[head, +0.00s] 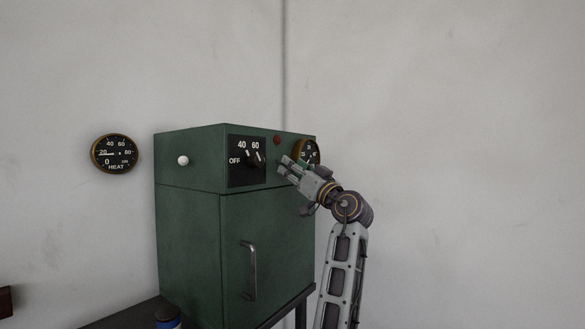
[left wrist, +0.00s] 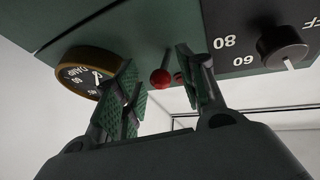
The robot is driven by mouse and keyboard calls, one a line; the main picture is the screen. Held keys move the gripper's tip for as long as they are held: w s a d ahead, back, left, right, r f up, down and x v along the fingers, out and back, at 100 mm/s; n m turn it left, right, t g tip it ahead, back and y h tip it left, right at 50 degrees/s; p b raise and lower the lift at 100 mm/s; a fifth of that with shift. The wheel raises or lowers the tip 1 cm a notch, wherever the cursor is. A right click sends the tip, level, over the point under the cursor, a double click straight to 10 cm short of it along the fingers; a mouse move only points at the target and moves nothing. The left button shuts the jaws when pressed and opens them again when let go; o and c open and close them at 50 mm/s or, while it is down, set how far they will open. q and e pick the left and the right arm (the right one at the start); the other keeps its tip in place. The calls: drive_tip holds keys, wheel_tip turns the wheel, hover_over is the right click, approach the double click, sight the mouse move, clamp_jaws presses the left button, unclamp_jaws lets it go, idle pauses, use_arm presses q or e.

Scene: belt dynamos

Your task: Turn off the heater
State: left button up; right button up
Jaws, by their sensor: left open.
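The heater is a green box (head: 187,230) with a door and handle. On its upper front, a black panel (head: 234,176) marked OFF, 40 and 60 carries a dark round knob (head: 252,158). The knob also shows in the left wrist view (left wrist: 282,44), with 60 and 80 beside it and a white mark on its edge; its exact setting is hard to read. My left gripper (head: 285,165) is just right of the panel, near the front face. In the left wrist view, its fingers (left wrist: 158,82) are apart with nothing held. My right gripper is out of view.
A small red ball-shaped part (head: 277,141) is above my left gripper; it appears between the fingers in the left wrist view (left wrist: 161,79). A brass-rimmed gauge (head: 308,151) is right of it. A white knob (head: 183,160) is on the left side. A HEAT gauge (head: 114,153) is on the wall.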

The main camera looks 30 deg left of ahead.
use_arm(q)
drive_tip(key=shift+w+a+r, duration=0.15)
drive_tip(key=shift+a+r, duration=0.05)
drive_tip(key=shift+a, duration=0.15)
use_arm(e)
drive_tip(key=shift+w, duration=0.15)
use_arm(q)
clamp_jaws()
drive_tip(key=shift+f, duration=0.1)
drive_tip(key=shift+b, duration=0.4)
drive_tip(key=shift+a+f+m+t+y+b, duration=0.1)
drive_tip(key=shift+f+m+t+y+b, duration=0.25)
drive_tip(key=shift+b, duration=0.45)
drive_tip(key=shift+t+y+b, duration=0.45)
drive_tip(key=shift+b, duration=0.3)
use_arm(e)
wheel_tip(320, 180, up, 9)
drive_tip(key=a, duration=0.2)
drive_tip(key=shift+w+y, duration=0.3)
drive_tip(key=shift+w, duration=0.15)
